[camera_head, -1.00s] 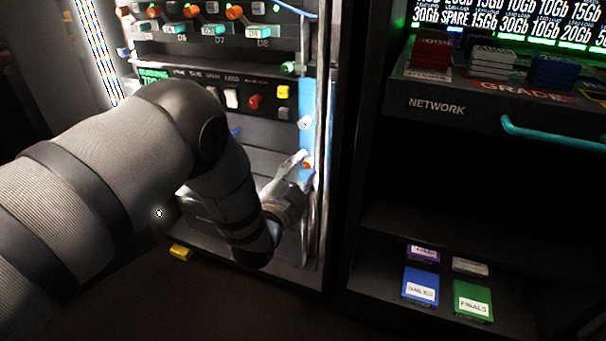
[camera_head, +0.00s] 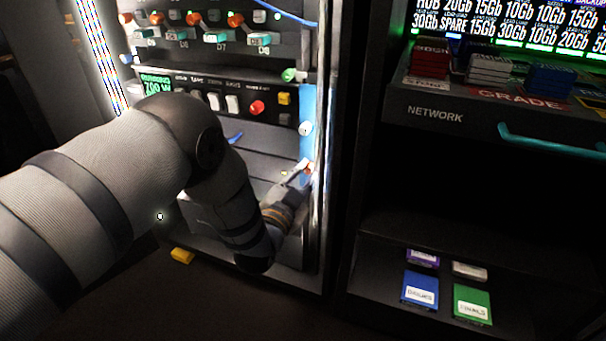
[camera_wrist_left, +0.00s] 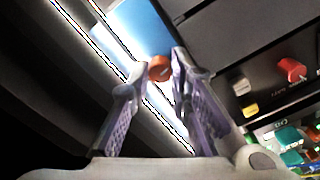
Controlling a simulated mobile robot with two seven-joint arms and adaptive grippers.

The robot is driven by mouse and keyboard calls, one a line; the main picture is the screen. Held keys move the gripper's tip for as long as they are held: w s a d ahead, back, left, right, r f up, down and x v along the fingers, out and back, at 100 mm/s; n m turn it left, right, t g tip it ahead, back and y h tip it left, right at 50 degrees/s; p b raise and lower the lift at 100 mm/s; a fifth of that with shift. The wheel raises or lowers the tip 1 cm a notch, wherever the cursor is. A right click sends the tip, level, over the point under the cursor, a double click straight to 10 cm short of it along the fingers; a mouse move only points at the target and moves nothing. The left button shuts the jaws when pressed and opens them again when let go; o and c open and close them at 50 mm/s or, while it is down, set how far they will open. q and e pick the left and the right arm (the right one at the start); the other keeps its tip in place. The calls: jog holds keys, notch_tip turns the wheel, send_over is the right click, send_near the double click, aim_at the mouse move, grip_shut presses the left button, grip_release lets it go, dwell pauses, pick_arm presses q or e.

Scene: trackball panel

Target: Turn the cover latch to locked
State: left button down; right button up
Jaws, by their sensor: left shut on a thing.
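The cover latch seems to be the small orange-red knob (camera_wrist_left: 160,68) on a blue strip (camera_wrist_left: 140,25) at the rack's right edge. In the left wrist view the knob sits between the fingertips of my left gripper (camera_wrist_left: 158,75), which is shut on it. In the head view my left gripper (camera_head: 297,172) reaches the lower end of the blue strip (camera_head: 307,110), with a bit of orange at its tips. The latch's pointing direction is too small to tell. My right gripper is not in view.
A red knob (camera_head: 257,107) and a yellow button (camera_head: 285,98) are on the panel near the strip. A white round knob (camera_head: 305,128) sits above my gripper. A dark shelf with a teal handle (camera_head: 550,141) stands to the right. A yellow block (camera_head: 182,256) lies low at the front.

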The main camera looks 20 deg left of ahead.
pick_arm(q)
jog(key=n+p, duration=0.1)
jog(key=n, duration=0.2)
jog(key=shift+n, duration=0.4)
jog(key=n+p, duration=0.1)
jog(key=n, duration=0.3)
jog(key=shift+n, duration=0.3)
jog(key=n, duration=0.4)
jog(key=shift+f+p, duration=0.1)
jog(key=shift+p, duration=0.2)
jog(key=shift+d+n, duration=0.15)
jog(key=shift+n, duration=1.45)
jog(key=c, duration=1.5)
grip_release()
jog(key=shift+o, duration=0.2)
